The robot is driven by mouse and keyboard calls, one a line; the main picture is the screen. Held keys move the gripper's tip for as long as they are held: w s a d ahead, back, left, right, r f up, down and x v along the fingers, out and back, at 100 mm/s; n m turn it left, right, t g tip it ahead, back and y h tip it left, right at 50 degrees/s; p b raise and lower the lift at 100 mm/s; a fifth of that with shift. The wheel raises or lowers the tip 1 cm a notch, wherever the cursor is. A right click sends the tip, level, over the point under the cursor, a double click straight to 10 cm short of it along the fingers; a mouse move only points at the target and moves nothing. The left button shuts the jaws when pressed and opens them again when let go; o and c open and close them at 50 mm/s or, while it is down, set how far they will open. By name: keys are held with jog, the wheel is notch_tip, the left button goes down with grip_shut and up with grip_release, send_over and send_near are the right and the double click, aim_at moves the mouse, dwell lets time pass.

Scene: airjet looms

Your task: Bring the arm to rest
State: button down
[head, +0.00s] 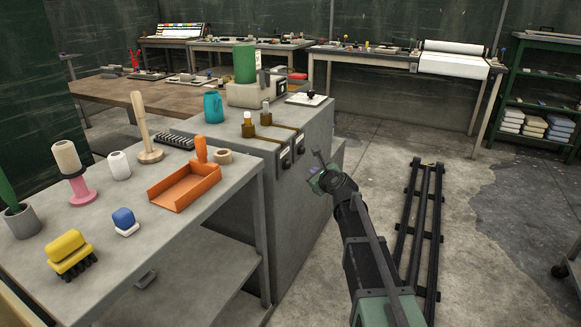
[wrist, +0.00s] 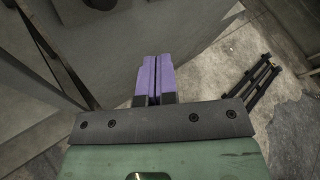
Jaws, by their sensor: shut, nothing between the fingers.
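My gripper (head: 316,176) is at the end of my arm in the head view, in front of the grey cabinet's right side and over the floor. In the wrist view, my gripper's two purple fingers (wrist: 154,76) are together, with nothing between them. The grey cabinet (head: 303,200) is close by on the left of my gripper; whether they touch cannot be told.
A grey table (head: 205,225) at left holds an orange dustpan (head: 185,187), a yellow brush (head: 69,254) and other items. A teal jug (head: 213,107) stands on the cabinet. Black rails (head: 420,225) lie on the floor at right, with open floor beyond.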

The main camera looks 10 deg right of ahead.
dwell(0.3)
jog(key=s+a+f+n+g+y, duration=0.1)
jog(key=s+a+f+n+g, duration=0.15)
jog(key=s+n, duration=0.35)
jog(key=s+a+f+n+g, duration=0.1)
jog(key=s+f+n+g, duration=0.35)
jog(key=n, duration=0.45)
jog(key=s+d+f+n+g+h, duration=0.15)
jog(key=s+f+n+g, duration=0.35)
jog(key=s, duration=0.8)
jog(key=s+d+n+g+h, duration=0.1)
jog(key=s+n+g+h, duration=0.15)
jog(key=s+n, duration=0.8)
notch_tip(320, 180, up, 28)
jog(key=s+m+p, duration=0.1)
jog(key=m+p, duration=0.1)
jog(key=p, duration=2.6)
jog(key=shift+s+a+m+h, duration=0.3)
jog(key=shift+s+a+m, duration=0.05)
